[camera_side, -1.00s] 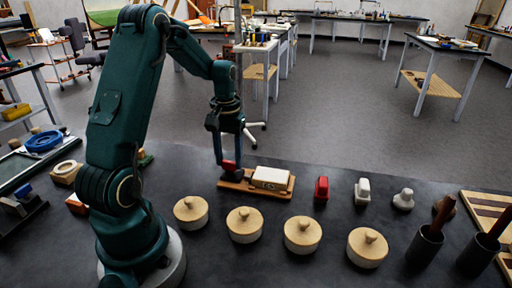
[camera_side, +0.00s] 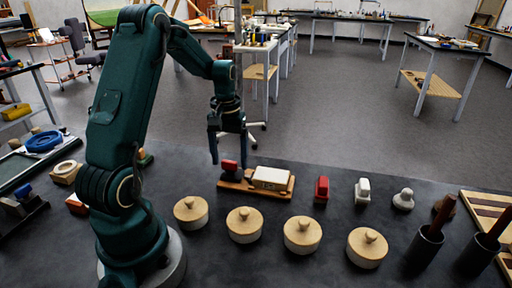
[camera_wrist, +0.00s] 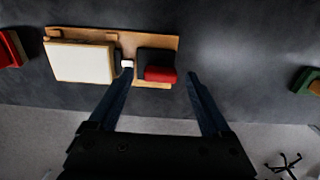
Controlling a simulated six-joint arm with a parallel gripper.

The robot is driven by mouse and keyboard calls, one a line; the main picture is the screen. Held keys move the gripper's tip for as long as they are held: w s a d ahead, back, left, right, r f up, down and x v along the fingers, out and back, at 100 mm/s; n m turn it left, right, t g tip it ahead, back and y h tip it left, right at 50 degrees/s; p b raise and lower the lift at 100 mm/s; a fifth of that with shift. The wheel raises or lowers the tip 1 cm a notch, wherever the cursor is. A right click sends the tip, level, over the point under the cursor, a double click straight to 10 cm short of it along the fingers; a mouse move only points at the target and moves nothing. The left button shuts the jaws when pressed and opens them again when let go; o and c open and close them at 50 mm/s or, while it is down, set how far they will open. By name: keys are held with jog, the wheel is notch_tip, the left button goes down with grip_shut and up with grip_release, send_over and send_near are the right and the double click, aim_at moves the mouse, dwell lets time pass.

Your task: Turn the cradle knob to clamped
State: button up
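The cradle is a wooden board (camera_side: 280,191) lying flat on the dark bench, with a white-topped block (camera_side: 270,178) on it. At its left end is the red-and-black knob (camera_side: 229,166). In the wrist view the red part (camera_wrist: 160,75) lies along one edge of a black block, beside a small white piece (camera_wrist: 127,63); the white block top (camera_wrist: 84,63) is to the left. My gripper (camera_side: 231,153) is open and empty above the knob. In the wrist view its fingers (camera_wrist: 159,78) are apart on either side of the knob, not visibly touching it. I cannot read the knob's setting.
Several round lidded wooden pots (camera_side: 246,224) stand in front of the cradle. A red block (camera_side: 322,188), a white block (camera_side: 362,190) and a grey knobbed piece (camera_side: 403,199) stand to its right.

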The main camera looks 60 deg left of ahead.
aim_at(230, 161)
jog(key=shift+r, duration=2.6)
jog(key=d+r+m+t+y, duration=0.1)
jog(key=d+r+m+t, duration=0.25)
jog(key=d+r, duration=0.7)
jog(key=s+d+f+m+t, duration=0.1)
jog(key=s+d+f+m, duration=0.1)
jog(key=s+d, duration=0.2)
jog(key=s+d+f+m+t+h, duration=0.1)
jog(key=s+d+f+m, duration=0.1)
jog(key=s+d, duration=0.3)
jog(key=shift+s+d+m, duration=0.15)
jog(key=shift+d+m, duration=0.2)
jog(key=shift+m, duration=0.4)
